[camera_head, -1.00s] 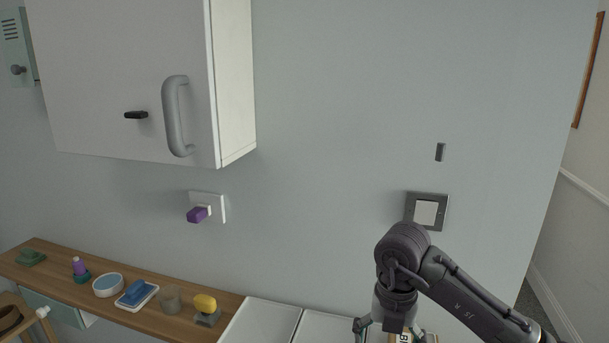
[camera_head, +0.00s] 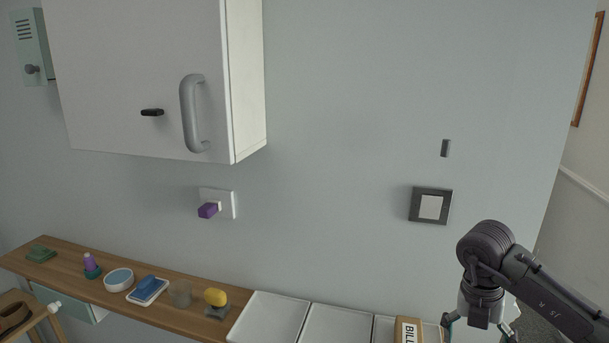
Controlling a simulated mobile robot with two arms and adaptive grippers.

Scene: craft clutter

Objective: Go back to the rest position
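My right arm comes in from the right edge, and its gripper (camera_head: 480,332) points down at the bottom right. Its fingers are spread apart, and the tips are cut off by the frame's lower edge. Nothing shows between the visible parts of the fingers. The gripper is just right of a box marked "BILL" (camera_head: 408,331). My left gripper is outside the view.
A white cabinet (camera_head: 140,75) with a grey handle (camera_head: 191,113) hangs at upper left. Below are a purple plug in a socket (camera_head: 208,210) and a wooden shelf (camera_head: 60,254) with small items. White trays (camera_head: 268,318) line the bottom. A switch (camera_head: 431,206) is on the wall.

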